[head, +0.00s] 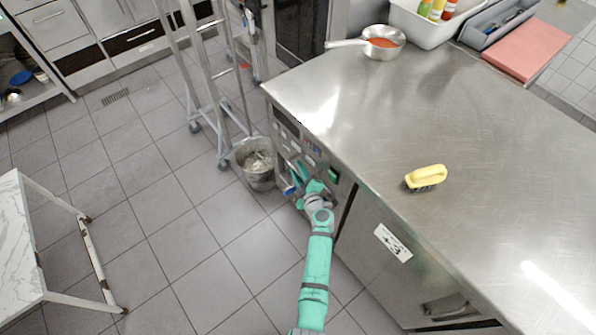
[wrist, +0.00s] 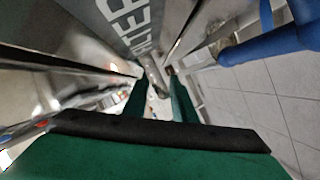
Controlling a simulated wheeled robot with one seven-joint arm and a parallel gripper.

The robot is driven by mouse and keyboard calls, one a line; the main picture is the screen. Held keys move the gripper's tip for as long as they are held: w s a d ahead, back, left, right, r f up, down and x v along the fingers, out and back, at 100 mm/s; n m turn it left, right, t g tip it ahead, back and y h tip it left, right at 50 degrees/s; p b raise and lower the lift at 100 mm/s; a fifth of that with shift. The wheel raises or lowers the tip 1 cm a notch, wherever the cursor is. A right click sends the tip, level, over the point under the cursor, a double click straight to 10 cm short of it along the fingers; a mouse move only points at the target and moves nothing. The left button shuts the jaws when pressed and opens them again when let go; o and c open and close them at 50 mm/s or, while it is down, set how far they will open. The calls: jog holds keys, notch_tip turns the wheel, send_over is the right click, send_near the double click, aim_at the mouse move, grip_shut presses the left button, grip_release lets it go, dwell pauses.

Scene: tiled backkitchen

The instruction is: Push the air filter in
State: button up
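The air filter appears in the wrist view as a grey face (wrist: 110,22) at the top, with part of the word "FILTER" showing in large pale letters. My gripper (wrist: 158,82) points at it from below. Its two green fingers stand apart, with a small grey metal piece (wrist: 152,76) showing at or just beyond their tips. I cannot tell if the fingers touch this piece. In the head view my gripper (head: 305,186) is low at the front of the steel counter, beside its control panel. My wrist hides most of the filter there.
A steel counter (head: 380,120) stands to the right, with a yellow brush (head: 427,177) and a pan (head: 382,43) on top. A metal bucket (head: 256,168) stands close left of my gripper. A blue part (wrist: 270,45) is at upper right in the wrist view.

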jog(key=shift+w+d+r, duration=0.1)
jog(key=shift+r, duration=0.1)
jog(key=v, duration=1)
jog(key=shift+s, duration=0.45)
jog(key=shift+f, duration=0.1)
